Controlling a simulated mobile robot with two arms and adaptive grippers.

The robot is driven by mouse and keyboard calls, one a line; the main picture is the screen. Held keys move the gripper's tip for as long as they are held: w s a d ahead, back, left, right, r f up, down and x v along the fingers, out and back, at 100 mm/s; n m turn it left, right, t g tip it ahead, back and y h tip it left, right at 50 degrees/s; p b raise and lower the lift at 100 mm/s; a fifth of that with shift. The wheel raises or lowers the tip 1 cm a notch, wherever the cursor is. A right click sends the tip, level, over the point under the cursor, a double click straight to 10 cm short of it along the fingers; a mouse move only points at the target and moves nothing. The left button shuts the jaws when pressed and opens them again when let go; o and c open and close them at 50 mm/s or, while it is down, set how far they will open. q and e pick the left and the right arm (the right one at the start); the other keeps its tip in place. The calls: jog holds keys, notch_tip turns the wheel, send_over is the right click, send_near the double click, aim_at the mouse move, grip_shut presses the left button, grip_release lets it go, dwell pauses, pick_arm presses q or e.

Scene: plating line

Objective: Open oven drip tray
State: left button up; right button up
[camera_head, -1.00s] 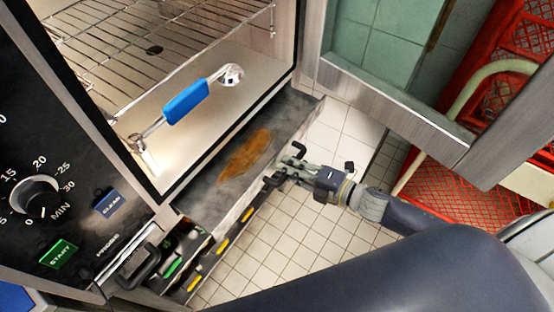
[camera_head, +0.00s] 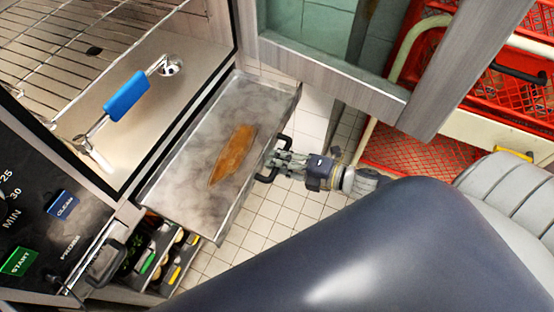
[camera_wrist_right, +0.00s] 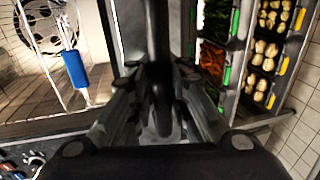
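The oven drip tray (camera_head: 185,160) is a shallow grey metal tray with a brown stain. In the head view it sticks out from under the oven chamber, well pulled out. Its black handle (camera_head: 262,178) is on its outer side. My right gripper (camera_head: 276,161) is at this handle. In the right wrist view the fingers lie on both sides of the dark handle bar (camera_wrist_right: 157,45) and look closed around it. The exact contact is partly hidden. My left gripper is not in view.
The oven chamber is open, with wire racks (camera_head: 75,45) and a blue-handled probe (camera_head: 125,97). The oven door (camera_head: 340,75) stands open at upper right. Below the tray is a drawer with food containers (camera_head: 165,262). Red crates (camera_head: 405,150) stand right; tiled floor shows between.

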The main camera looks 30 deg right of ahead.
jog(key=shift+o, duration=1.2)
jog(key=v, duration=1.2)
jog(key=shift+f, duration=0.1)
